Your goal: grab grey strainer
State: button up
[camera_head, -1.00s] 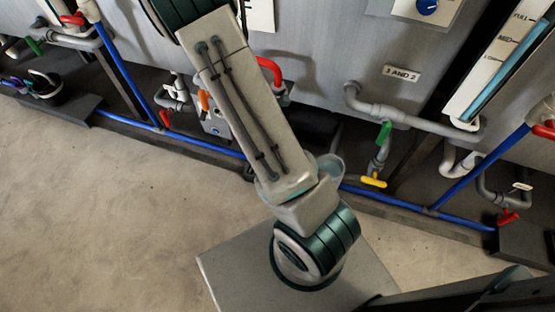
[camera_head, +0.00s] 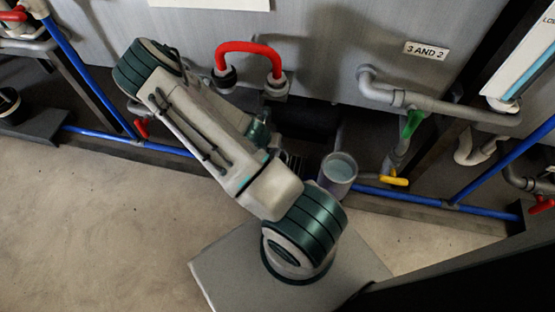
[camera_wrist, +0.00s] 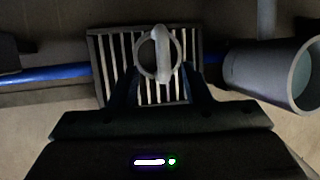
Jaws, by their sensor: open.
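A slatted grate with pale bars (camera_wrist: 104,62) shows in the wrist view, with a pale grey ring handle (camera_wrist: 162,38) standing up in front of it. This looks like the grey strainer. My gripper (camera_wrist: 166,78) is open, and its dark fingers reach up on either side of the ring's lower part. I cannot tell whether they touch it. In the head view a small slatted part (camera_head: 293,162) shows beside my arm, low in front of the tank. My arm hides most of that spot and the gripper there.
A grey cylindrical cup (camera_head: 337,172) stands just right of the slats; it is close on the right in the wrist view (camera_wrist: 262,76). A red handle (camera_head: 250,48) is on the tank wall. A yellow-handled valve (camera_head: 394,181) and blue pipe (camera_head: 480,173) lie right.

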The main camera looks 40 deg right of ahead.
jog(key=shift+s+b+x, duration=0.2)
jog(key=shift+b+x, duration=1.75)
jog(key=shift+x, duration=1.9)
jog(key=shift+d, duration=0.1)
grip_shut()
